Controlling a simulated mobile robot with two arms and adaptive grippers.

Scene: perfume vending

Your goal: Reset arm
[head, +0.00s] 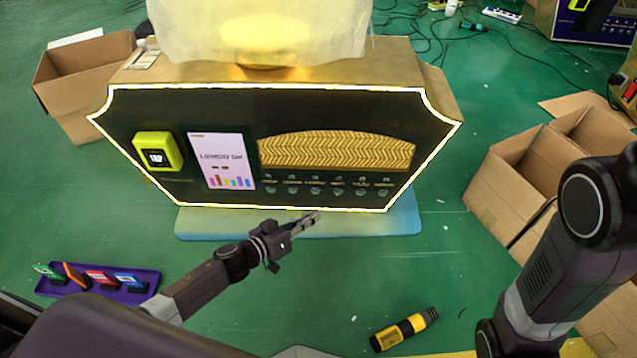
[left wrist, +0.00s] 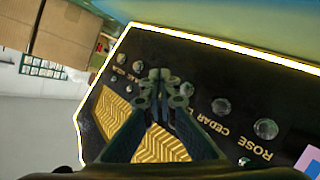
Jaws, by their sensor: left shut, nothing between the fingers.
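My left gripper (head: 309,219) is shut and empty. It is in front of the lower edge of the perfume vending machine (head: 220,108), below its row of round buttons. In the left wrist view the shut fingers (left wrist: 165,82) show in front of the machine's panel (left wrist: 135,60), with buttons and the labels ROSE and CEDAR visible beside them. I cannot tell from these views whether the fingertips touch the panel. My right arm (head: 570,235) comes in at the right of the head view. Its gripper is not in view.
A purple tray (head: 60,287) with several coloured items lies at the lower left. A yellow and black cylindrical tool (head: 404,329) lies on the green floor. Open cardboard boxes stand at the left (head: 85,72) and right (head: 508,172). Cables cross the floor at the back right.

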